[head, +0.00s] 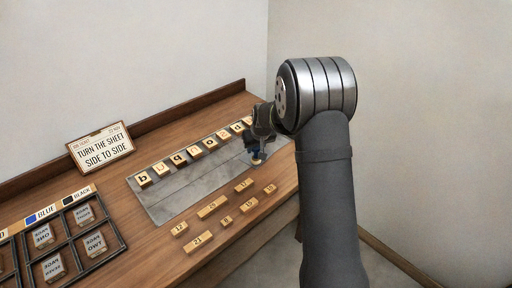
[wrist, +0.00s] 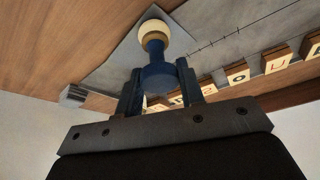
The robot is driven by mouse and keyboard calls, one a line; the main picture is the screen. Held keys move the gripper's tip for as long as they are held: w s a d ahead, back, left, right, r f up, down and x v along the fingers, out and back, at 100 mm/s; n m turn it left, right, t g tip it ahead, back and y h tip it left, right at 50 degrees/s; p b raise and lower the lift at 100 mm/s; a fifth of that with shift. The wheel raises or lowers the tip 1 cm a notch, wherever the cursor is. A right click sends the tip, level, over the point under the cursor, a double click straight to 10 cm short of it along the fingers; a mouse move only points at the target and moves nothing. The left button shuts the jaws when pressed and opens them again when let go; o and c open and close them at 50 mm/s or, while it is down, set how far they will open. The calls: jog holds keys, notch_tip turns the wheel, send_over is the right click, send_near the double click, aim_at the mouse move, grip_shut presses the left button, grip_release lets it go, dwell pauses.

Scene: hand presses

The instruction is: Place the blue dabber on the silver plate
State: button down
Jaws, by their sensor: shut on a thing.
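My gripper (head: 259,144) is over the right end of a long grey metal sheet (head: 165,206), the only silver plate-like thing I can make out. In the wrist view my gripper (wrist: 158,88) is shut on the blue dabber (wrist: 157,70), with one finger on each side of its blue body. The dabber's round cream tip (wrist: 154,31) points away from the fingers, toward the sheet (wrist: 120,62). In the head view the dabber (head: 256,155) shows small below the fingers. I cannot tell whether its tip touches the sheet.
Letter blocks (head: 178,160) stand in a row along the sheet's back edge. Several numbered wooden blocks (head: 212,207) lie in front of it. A black divided rack (head: 73,240) with labelled pieces is at the left, and a sign (head: 101,147) stands behind. A small metal block (wrist: 73,95) lies near a sheet corner.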

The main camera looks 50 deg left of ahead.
jog(key=shift+f, duration=0.15)
jog(key=c, duration=0.9)
grip_release()
jog(key=shift+c, duration=0.2)
jog(key=v, duration=1.2)
